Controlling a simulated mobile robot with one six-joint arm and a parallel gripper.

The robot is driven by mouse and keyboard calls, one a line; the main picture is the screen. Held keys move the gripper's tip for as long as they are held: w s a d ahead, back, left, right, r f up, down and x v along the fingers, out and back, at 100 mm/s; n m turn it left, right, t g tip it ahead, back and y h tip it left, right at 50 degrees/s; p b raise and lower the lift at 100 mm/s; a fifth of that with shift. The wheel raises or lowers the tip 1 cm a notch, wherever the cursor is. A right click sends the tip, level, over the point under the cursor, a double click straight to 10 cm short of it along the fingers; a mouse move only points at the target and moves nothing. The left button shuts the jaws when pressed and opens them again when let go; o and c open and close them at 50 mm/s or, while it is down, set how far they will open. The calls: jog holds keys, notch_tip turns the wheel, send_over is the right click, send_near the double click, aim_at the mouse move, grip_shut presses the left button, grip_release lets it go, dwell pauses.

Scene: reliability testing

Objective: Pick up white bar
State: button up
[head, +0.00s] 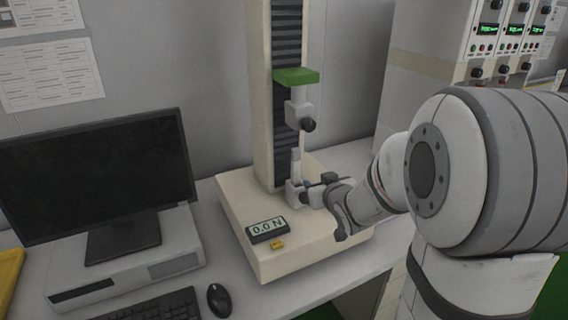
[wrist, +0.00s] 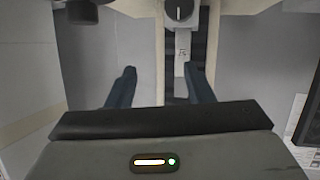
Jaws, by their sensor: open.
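The white bar (head: 296,162) stands upright in the lower clamp (head: 295,193) of the testing machine. In the wrist view the white bar (wrist: 182,52) shows with a small dark mark, extending from a grey clamp with a dark knob. My gripper (head: 312,190) is beside the lower clamp, on its right in the head view. In the wrist view my gripper (wrist: 160,82) is open, with two dark fingers apart and nothing clearly held. The bar appears nearer the right finger. Whether it lies between the fingers in depth, or touches one, I cannot tell.
The upper clamp (head: 298,112) hangs from a green crosshead (head: 296,76) above the bar. A force display (head: 267,229) reading 0.0 N and a small yellow object (head: 277,244) sit on the machine base (head: 285,268). A monitor (head: 95,180) stands at left.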

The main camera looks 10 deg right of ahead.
aim_at(297, 167)
jog(key=w+a+t+y, duration=0.1)
jog(key=w, duration=0.2)
jog(key=w+a+n+t+y, duration=0.1)
jog(key=w+a+y, duration=0.1)
jog(key=w, duration=0.2)
jog(key=w+a+f+t+y, duration=0.1)
jog(key=w, duration=0.2)
jog(key=shift+w+a+n, duration=0.2)
jog(key=shift+a+n, duration=0.1)
jog(key=shift+c, duration=0.2)
grip_shut()
jog(key=shift+s+r, duration=0.1)
